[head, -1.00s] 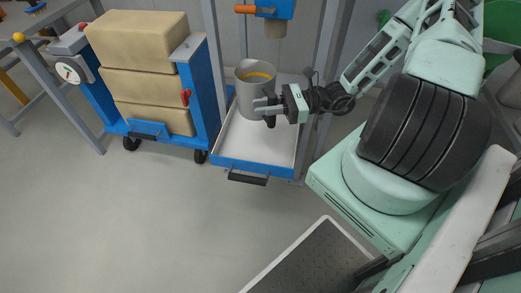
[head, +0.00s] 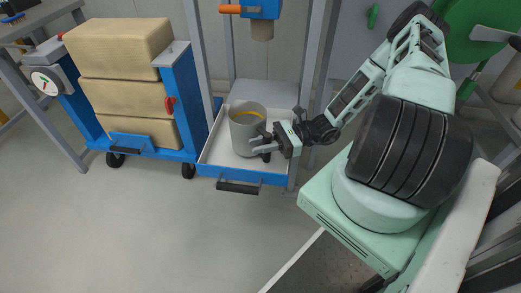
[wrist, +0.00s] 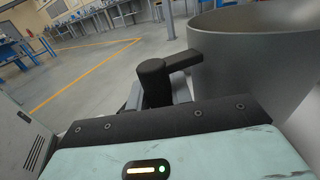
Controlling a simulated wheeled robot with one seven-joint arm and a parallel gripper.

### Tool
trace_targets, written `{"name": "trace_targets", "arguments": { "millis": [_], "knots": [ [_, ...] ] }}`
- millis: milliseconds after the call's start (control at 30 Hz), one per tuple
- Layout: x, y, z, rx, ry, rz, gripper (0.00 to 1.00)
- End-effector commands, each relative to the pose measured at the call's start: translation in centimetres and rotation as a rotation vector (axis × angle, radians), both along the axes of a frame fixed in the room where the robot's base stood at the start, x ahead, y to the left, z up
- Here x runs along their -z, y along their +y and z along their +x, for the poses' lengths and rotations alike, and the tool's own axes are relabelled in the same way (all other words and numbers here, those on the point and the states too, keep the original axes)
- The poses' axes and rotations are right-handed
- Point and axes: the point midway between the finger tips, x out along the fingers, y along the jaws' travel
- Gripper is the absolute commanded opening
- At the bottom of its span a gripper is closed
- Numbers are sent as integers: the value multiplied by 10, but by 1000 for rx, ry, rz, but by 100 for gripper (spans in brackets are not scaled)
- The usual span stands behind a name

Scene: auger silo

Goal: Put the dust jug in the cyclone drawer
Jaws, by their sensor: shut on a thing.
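The dust jug (head: 244,135) is a grey cylinder with a yellow band inside and a dark handle. It is upright within the outline of the open cyclone drawer (head: 214,154), a white tray with a blue front. I cannot tell whether its base touches the tray floor. My gripper (head: 263,144) comes from the right and is shut on the jug's handle. In the wrist view the black handle (wrist: 155,83) stands between my fingers, with the jug's grey wall (wrist: 255,70) to the right. The jug's base is partly hidden.
A blue cart (head: 195,100) with stacked tan sacks (head: 125,90) stands close to the drawer's left. The cyclone outlet (head: 262,30) hangs above and behind the drawer. Grey frame posts (head: 316,80) flank it. Open floor lies in front.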

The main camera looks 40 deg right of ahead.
Motion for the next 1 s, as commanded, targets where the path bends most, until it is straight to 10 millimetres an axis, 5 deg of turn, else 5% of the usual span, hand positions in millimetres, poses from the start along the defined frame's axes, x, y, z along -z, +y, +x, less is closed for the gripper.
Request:
{"name": "trace_targets", "arguments": {
  "millis": [467, 500, 567, 1000],
  "knots": [
    [14, 0, 0, 0, -2, 1, 0],
    [15, 0, 0, 0, 0, 1, 24],
    [15, 0, 0, 0, 0, 1, 41],
    [9, -7, -3, 3, 1, -2, 43]
  ]
}}
